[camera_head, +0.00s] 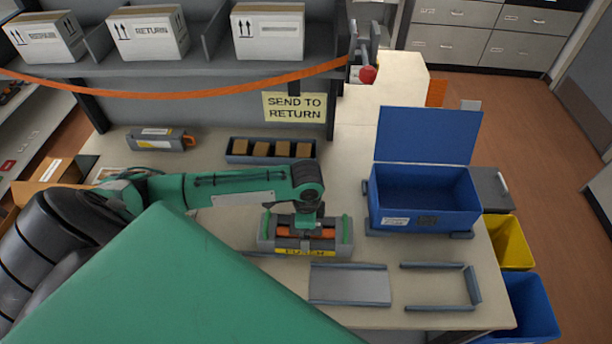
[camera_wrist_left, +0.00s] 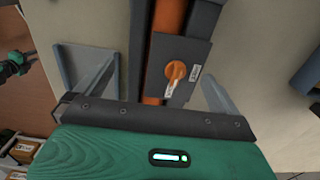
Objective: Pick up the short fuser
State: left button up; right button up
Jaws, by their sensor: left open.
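A fuser (camera_head: 345,238) with a grey body, an orange roller, green end pieces and a yellow front label lies on the table. I cannot tell from the frames whether it is the short one. My left gripper (camera_head: 304,226) is over its middle, pointing down, and hides part of it. In the left wrist view the fingers (camera_wrist_left: 148,80) are spread apart. A dark body with an orange strip and a grey plate with an orange knob (camera_wrist_left: 176,71) shows between them. Contact with the fingers cannot be told. My right gripper is out of view.
A blue open-lidded box (camera_head: 425,200) stands to the right. A grey flat tray (camera_head: 349,286) and a U-shaped frame (camera_head: 438,306) lie in front. A bin of brown blocks (camera_head: 271,161) and a grey unit with an orange end (camera_head: 157,139) are behind. A shelf (camera_head: 218,68) overhangs the back.

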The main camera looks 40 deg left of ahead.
pick_arm(q)
jog(key=shift+w+f, duration=0.1)
jog(key=shift+f, duration=0.45)
notch_tip(320, 180, down, 4)
jog(key=shift+a+r+p, duration=0.1)
jog(key=shift+a+p, duration=0.05)
jog(key=shift+p, duration=0.95)
jog(key=shift+f, duration=0.55)
jog(key=shift+c, duration=1.3)
jog(key=c, duration=1.5)
jog(key=shift+w+r, duration=0.1)
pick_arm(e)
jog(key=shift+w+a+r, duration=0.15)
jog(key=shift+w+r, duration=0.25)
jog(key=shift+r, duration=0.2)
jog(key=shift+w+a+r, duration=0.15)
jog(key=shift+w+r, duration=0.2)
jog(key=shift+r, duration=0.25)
